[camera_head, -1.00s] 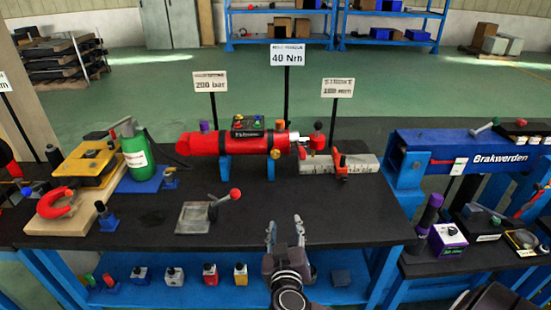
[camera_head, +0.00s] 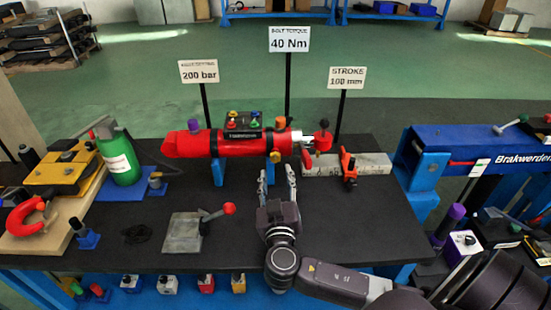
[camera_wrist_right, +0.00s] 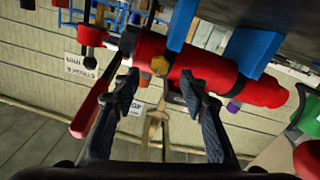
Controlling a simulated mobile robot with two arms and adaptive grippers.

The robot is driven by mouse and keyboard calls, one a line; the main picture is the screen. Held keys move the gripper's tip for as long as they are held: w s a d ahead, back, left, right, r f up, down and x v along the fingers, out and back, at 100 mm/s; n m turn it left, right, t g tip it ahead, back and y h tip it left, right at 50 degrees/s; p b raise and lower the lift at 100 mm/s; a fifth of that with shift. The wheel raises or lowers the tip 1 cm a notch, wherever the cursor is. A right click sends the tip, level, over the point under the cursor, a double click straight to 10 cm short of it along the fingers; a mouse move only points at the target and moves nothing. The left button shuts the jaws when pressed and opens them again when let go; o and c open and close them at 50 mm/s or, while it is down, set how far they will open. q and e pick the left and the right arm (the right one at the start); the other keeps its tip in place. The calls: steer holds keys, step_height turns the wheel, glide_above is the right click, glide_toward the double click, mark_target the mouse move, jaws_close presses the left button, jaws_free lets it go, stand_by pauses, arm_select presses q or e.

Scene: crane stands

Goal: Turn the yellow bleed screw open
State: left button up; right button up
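The yellow bleed screw (camera_head: 275,157) is a small knob on the front side of the red cylinder (camera_head: 195,145), near its right end. It also shows in the right wrist view (camera_wrist_right: 159,65), where the picture is upside down. My right gripper (camera_head: 277,176) points at the cylinder, its fingertips a little short of the screw. In the right wrist view the fingers (camera_wrist_right: 161,80) are apart, one on each side of the screw, with nothing held between them. I cannot tell the exact gap to the screw. My left gripper is out of view.
The cylinder rests on blue supports (camera_head: 218,172). A red lever (camera_wrist_right: 92,107) appears close to one finger in the wrist view. A grey block with a red-knobbed lever (camera_head: 187,232) stands front left. A green bottle (camera_head: 118,158) is farther left. The black tabletop (camera_head: 345,220) is bare at right.

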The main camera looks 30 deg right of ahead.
mark_target(275, 159)
steer(key=p+x, duration=0.1)
steer(key=x, duration=0.4)
steer(key=shift+a, duration=0.1)
steer(key=shift+w, duration=0.2)
steer(key=c, duration=0.6)
jaws_close()
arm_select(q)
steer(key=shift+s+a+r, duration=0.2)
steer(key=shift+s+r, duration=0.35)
